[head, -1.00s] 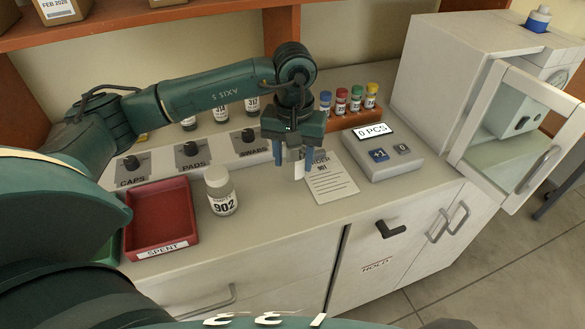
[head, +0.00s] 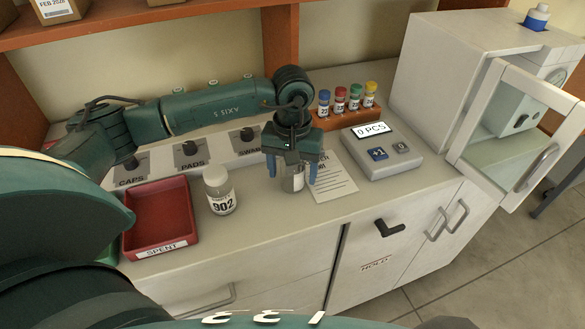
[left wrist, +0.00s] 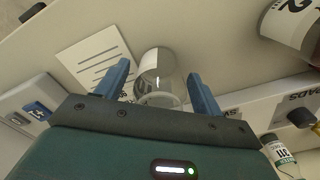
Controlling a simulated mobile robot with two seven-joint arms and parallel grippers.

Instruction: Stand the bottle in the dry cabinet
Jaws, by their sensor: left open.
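My left gripper (head: 291,180) points down over the counter with its two blue fingers apart. A small clear bottle (head: 293,180) with a pale label stands between the fingers. In the left wrist view the bottle (left wrist: 158,72) shows between the open fingers (left wrist: 160,88), with gaps on both sides. A second bottle (head: 220,192), labelled 902, stands to the left beside the red tray. A white cabinet (head: 428,75) stands at the right end of the counter with its glass door (head: 500,135) swung open. Its inside is mostly hidden. My right gripper is not in view.
A printed sheet (head: 335,182) lies right of the gripper, beside a scale (head: 383,152) reading 0 PCS. A rack of coloured-cap vials (head: 345,117) stands behind. The red SPENT tray (head: 160,220) is at left.

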